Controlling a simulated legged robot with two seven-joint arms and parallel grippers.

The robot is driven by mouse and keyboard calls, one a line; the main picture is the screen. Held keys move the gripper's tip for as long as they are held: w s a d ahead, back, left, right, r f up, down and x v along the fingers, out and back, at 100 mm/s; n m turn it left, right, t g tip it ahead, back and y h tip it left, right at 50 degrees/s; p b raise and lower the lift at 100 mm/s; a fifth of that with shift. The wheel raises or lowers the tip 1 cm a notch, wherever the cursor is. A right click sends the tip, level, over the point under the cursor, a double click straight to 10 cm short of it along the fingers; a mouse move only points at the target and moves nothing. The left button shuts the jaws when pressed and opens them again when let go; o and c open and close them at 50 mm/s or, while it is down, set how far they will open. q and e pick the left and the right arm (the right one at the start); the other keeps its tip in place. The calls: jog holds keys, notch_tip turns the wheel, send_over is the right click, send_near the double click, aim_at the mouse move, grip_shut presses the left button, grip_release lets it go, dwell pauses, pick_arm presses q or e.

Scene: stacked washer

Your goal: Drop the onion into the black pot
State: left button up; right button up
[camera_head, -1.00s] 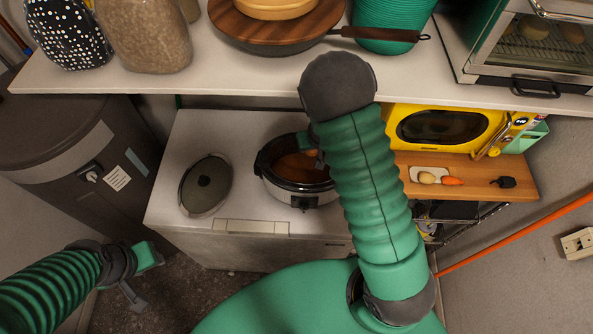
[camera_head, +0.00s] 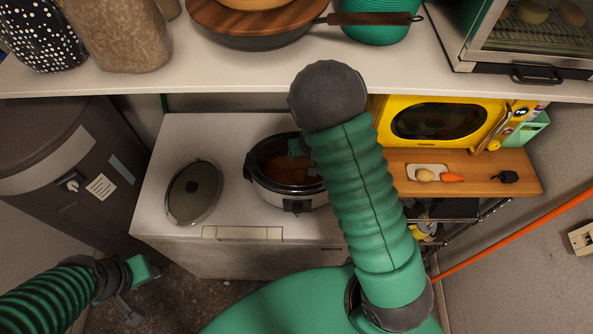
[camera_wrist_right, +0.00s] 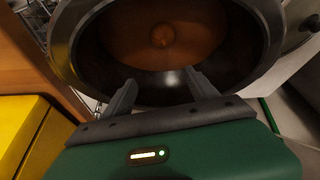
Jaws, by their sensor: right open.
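The black pot (camera_head: 297,205) stands uncovered on the white chest, with orange-brown contents. In the right wrist view the pot (camera_wrist_right: 255,75) fills the upper part, and a small round brownish thing (camera_wrist_right: 162,36) shows in the middle of its contents; I cannot tell whether it is the onion. My right gripper (camera_wrist_right: 160,82) is open and empty, its fingers over the pot's near rim. In the head view my right gripper (camera_head: 298,147) is mostly hidden behind my arm. My left gripper (camera_head: 134,290) is low at the left, away from the pot; its jaw state is unclear.
A round lid (camera_head: 193,192) lies left of the pot. A wooden board (camera_head: 480,163) at the right holds a pale roundish vegetable (camera_head: 424,175), a carrot (camera_head: 453,177) and a small black object (camera_head: 505,177). A yellow microwave (camera_head: 440,120) stands behind. A white shelf (camera_head: 230,68) overhangs the back.

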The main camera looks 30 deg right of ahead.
pick_arm(q)
jog(key=w+r+p+v, duration=0.1)
jog(key=w+p+v, duration=0.1)
jog(key=p+v, duration=0.9)
pick_arm(e)
jog(key=v, duration=1.7)
pick_arm(q)
jog(key=s+b+x, duration=0.2)
jog(key=b+x, duration=0.9)
jog(key=x, duration=0.1)
jog(key=s+f+b+x, duration=0.1)
jog(key=s+b+x, duration=0.2)
jog(key=b+x, duration=0.8)
jog(key=shift+a+f+b, duration=0.25)
jog(key=shift+f+b, duration=0.25)
jog(key=shift+b, duration=0.3)
pick_arm(e)
jog(key=s+a+f+n, duration=0.1)
jog(key=s+a+f, duration=0.4)
jog(key=f, duration=0.3)
jog(key=s+a+f+n+g+y, duration=0.1)
jog(key=s+a+f+n, duration=0.1)
jog(key=s+a+f, duration=0.3)
notch_tip(320, 180, down, 4)
jog(key=shift+a+f+g, duration=0.1)
jog(key=shift+a+g, duration=0.2)
jog(key=shift+a, duration=0.05)
